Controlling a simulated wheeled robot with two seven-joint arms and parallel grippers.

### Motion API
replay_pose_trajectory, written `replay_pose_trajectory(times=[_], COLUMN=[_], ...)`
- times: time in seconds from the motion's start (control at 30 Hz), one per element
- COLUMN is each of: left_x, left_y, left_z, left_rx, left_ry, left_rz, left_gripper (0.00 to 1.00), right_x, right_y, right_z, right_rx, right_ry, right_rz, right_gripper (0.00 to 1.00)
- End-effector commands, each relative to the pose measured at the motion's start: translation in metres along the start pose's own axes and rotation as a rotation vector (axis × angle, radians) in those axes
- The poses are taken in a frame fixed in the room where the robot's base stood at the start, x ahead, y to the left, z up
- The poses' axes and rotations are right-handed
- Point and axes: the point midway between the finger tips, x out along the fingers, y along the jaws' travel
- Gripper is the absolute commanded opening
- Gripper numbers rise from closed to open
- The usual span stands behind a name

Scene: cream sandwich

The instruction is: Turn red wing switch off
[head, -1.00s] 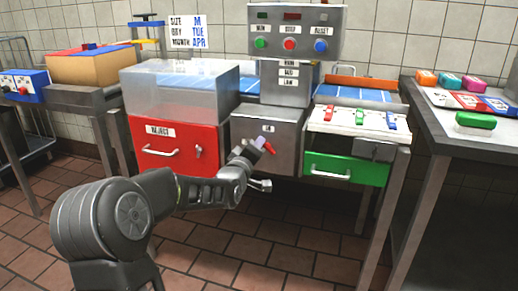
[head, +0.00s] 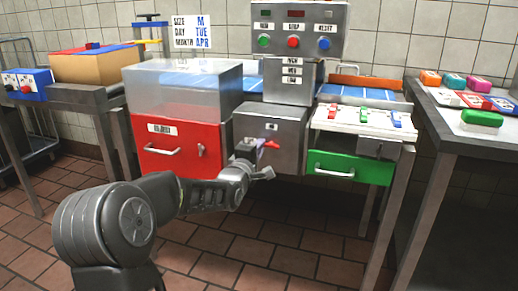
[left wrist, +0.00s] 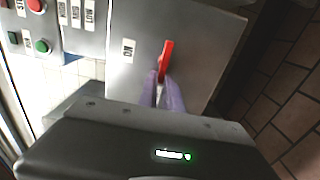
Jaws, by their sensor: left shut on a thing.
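The red wing switch (head: 271,144) is on the front of a grey metal box (head: 285,124) below the button panel. My left gripper (head: 256,147) reaches it from the left. In the left wrist view the red wing switch (left wrist: 167,56) stands out from the grey plate, close to upright in the picture. The purple fingertips of my left gripper (left wrist: 163,92) are shut on its lower end, which they partly hide. A small white label (left wrist: 128,50) with dark lettering, hard to read, sits beside the switch. My right gripper is in neither view.
A red drawer cabinet (head: 178,150) under a clear cover stands left of the grey box. A green drawer (head: 345,168) is on the right. Above is a panel (head: 297,30) with green, red and blue buttons. A side table (head: 450,135) stands far right.

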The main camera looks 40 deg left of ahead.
Motion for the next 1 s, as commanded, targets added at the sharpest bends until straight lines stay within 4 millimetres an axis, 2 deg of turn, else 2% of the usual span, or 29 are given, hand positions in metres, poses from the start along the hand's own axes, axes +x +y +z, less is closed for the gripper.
replay_pose_trajectory(times=[0.27,0.3,0.57,0.83,1.0], left_x=[0.0,0.0,0.0,-0.001,-0.015], left_y=[-0.002,-0.002,-0.001,0.0,0.001], left_z=[0.001,0.001,0.0,0.0,0.0], left_rx=[-0.003,-0.003,-0.002,-0.001,0.0], left_ry=[-0.001,-0.001,-0.001,0.0,0.0], left_rz=[-0.004,-0.004,-0.002,-0.001,-0.001], left_gripper=[0.0,0.11,0.31,0.31,0.31], right_x=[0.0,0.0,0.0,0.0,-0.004], right_y=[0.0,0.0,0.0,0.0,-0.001], right_z=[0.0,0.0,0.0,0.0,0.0], right_rx=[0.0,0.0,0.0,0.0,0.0], right_ry=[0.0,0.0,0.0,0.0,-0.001], right_rz=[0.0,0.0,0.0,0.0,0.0], right_gripper=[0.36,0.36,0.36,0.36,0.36])
